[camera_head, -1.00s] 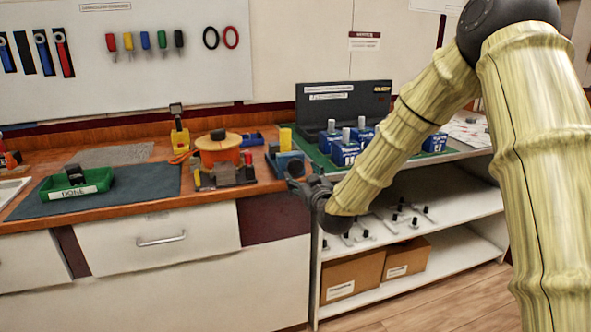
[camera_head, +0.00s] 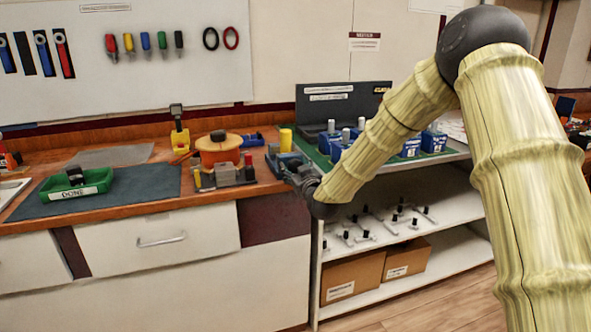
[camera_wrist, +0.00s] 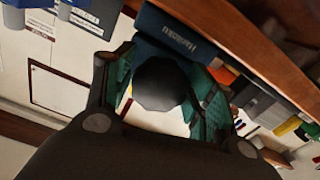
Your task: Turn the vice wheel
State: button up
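The blue vice (camera_head: 284,160) stands at the right end of the wooden bench, beside a yellow cylinder. It also shows in the wrist view as a blue body (camera_wrist: 168,30) with pale lettering. A dark rounded knob (camera_wrist: 160,82), seemingly part of the vice wheel, sits in front of that body. My gripper (camera_head: 297,172) is at the front of the vice. In the wrist view my gripper (camera_wrist: 162,95) has its teal-padded fingers apart on either side of the knob. A pale gap shows left of the knob; contact on the right is unclear. The wheel's rim cannot be made out.
Left of the vice are a grey block with small tools (camera_head: 222,175) and an orange spool (camera_head: 218,150). A green tray (camera_head: 80,184) lies farther left. Blue boxes (camera_head: 411,147) stand on the shelf unit at right, under my forearm. Open floor lies in front.

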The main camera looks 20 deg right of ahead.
jog(key=c, duration=0.5)
jog(key=shift+m, duration=0.3)
jog(key=m+b, duration=0.1)
jog(key=m, duration=0.5)
jog(key=shift+f, duration=0.1)
jog(key=m+b, duration=0.2)
jog(key=m, duration=0.3)
jog(key=shift+m, duration=0.4)
jog(key=m+b, duration=0.1)
jog(key=m, duration=0.3)
jog(key=shift+a+b, duration=0.1)
jog(key=shift+b, duration=0.3)
